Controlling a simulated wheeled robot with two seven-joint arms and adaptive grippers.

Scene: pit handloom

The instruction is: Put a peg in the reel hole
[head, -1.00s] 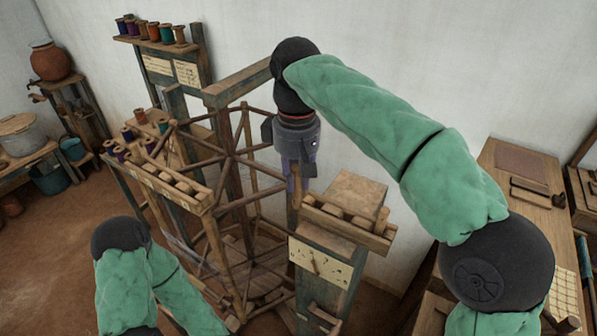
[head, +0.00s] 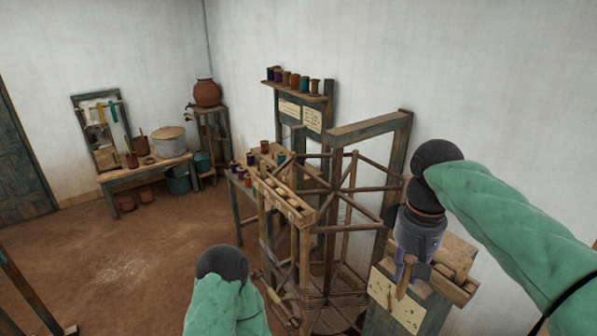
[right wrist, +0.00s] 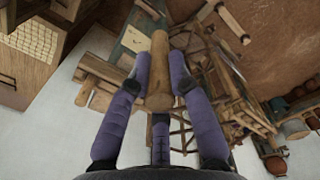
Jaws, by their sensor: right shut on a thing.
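My right gripper (head: 408,268) points down and is shut on a light wooden peg (head: 404,278). In the right wrist view the peg (right wrist: 158,62) is a smooth round stick lying between the purple fingers, its thick end towards the camera. The reel (head: 336,188), a wooden frame of spokes and bars, stands left of the gripper in the head view. The gripper appears in front of the right post (head: 430,308) with its pale card. I cannot make out the reel hole. My left gripper is out of view; only part of that arm shows.
A block rack (head: 285,198) with several wooden pegs stands at the reel's left. Another block with pegs (head: 455,270) tops the right post. A shelf of thread spools (head: 290,83) is behind. Open floor (head: 130,260) lies to the left.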

